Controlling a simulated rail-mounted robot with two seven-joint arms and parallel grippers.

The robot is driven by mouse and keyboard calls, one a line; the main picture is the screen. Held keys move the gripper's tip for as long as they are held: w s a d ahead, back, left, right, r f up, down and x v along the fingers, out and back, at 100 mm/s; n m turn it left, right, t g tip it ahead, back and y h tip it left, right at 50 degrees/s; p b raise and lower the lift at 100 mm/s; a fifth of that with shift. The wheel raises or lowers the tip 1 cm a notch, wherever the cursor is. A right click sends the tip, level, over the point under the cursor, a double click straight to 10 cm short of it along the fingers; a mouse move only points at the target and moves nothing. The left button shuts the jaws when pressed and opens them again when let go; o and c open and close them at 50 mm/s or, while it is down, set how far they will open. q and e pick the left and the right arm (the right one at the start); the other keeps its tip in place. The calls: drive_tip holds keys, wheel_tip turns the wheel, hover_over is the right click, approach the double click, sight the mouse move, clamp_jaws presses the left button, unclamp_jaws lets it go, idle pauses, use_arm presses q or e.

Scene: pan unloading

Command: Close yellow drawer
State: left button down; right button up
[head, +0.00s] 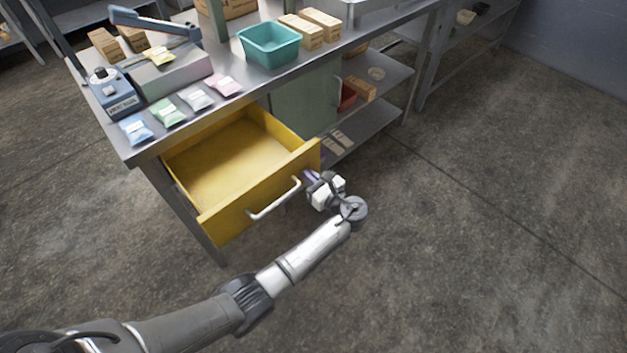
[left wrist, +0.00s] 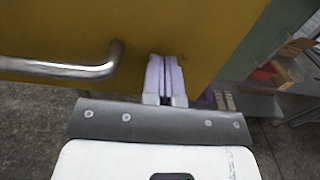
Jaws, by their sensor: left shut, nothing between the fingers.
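The yellow drawer (head: 232,165) stands pulled out from under the workbench, and its inside looks empty. Its front carries a silver bar handle (head: 274,200). My left gripper (head: 312,178) is at the right end of the drawer front, to the right of the handle. In the left wrist view the shut, pale purple fingers (left wrist: 165,78) point at the yellow drawer front (left wrist: 210,35), with the handle (left wrist: 75,68) to their left. The fingers are at or very close to the front; I cannot tell whether they touch. Nothing is between them. My right gripper is not in view.
The workbench top (head: 262,85) holds a teal bin (head: 268,45), several small packets, cardboard boxes (head: 320,24) and a blue device (head: 112,92). A green cabinet door (head: 300,100) and lower shelves are right of the drawer. The floor in front is clear.

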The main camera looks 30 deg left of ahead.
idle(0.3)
use_arm(q)
drive_tip(key=p, duration=0.3)
approach(255, 139)
drive_tip(key=d+r, duration=0.3)
drive_tip(key=s+d+r, duration=0.1)
drive_tip(key=d+r, duration=0.1)
drive_tip(key=shift+d, duration=0.2)
drive_tip(key=b+x, duration=0.2)
drive_tip(key=x, duration=0.5)
drive_tip(key=b+x, duration=0.2)
drive_tip(key=x, duration=0.6)
drive_tip(key=shift+f, duration=0.2)
drive_tip(key=shift+a, duration=0.25)
drive_tip(key=shift+f, duration=0.1)
